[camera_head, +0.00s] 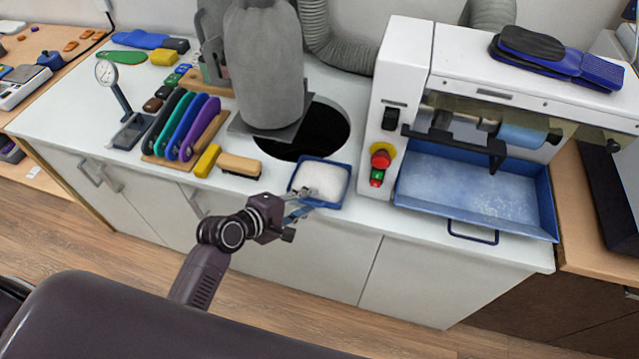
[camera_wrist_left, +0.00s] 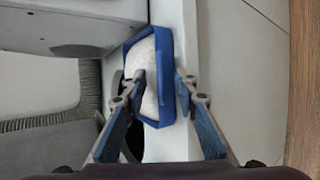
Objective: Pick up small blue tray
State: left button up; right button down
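The small blue tray (camera_head: 347,186) holds white granular material and sits at the front edge of the white counter, below the round black opening. It also shows in the left wrist view (camera_wrist_left: 164,52). My left gripper (camera_head: 306,202) is at the tray's front side. In the left wrist view, its fingers (camera_wrist_left: 160,76) are apart, with one over the white contents and the other outside the tray's front wall. The wall lies between them; contact cannot be told. My right gripper is not in view.
A white machine (camera_head: 400,75) with a larger blue tray (camera_head: 550,205) stands to the right. A wooden-handled brush (camera_head: 240,165), a yellow block (camera_head: 207,160) and a rack of coloured tools (camera_head: 180,125) lie to the left. A grey bag (camera_head: 262,65) stands behind.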

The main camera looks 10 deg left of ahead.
pick_arm(q)
grip_shut()
dwell(0.4)
